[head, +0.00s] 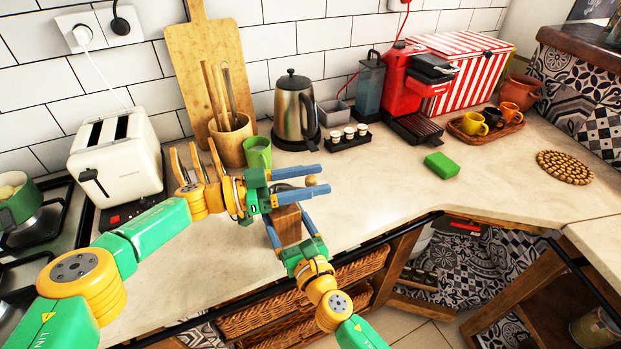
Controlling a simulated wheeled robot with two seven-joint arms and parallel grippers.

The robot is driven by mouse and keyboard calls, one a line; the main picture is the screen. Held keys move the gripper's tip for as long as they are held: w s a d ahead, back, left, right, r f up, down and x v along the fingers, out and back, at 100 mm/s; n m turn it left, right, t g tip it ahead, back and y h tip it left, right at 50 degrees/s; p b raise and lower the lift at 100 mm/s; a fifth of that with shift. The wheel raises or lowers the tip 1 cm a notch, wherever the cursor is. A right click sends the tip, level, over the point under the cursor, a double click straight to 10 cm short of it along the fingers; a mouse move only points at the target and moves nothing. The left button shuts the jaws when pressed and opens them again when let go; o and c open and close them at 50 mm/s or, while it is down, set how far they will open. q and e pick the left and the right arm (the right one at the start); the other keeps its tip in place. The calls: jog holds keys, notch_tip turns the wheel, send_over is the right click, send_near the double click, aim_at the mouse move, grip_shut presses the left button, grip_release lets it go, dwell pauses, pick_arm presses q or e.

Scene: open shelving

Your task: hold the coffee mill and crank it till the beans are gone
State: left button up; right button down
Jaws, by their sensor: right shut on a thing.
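The coffee mill (287,226) has a brown wooden body and stands near the counter's front edge. My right gripper (285,213) comes from below, with its blue fingers on either side of the body, shut on it. A small round wooden knob (311,180), which looks like the crank's, shows above the mill. My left gripper (321,179) reaches in from the left over the mill. Its two blue fingers are apart, one on the far side and one on the near side of the knob. The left gripper hides most of the mill's top, and no beans can be seen.
A green cup (258,152) and a utensil crock (233,140) stand close behind my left gripper. The kettle (295,108) and a small black tray (345,141) of cups are further back. A green block (441,165) lies to the right. The counter (385,195) right of the mill is clear.

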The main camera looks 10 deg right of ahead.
pick_arm(q)
jog(key=s+a, duration=0.1)
jog(key=a, duration=1.1)
jog(key=shift+s, duration=0.3)
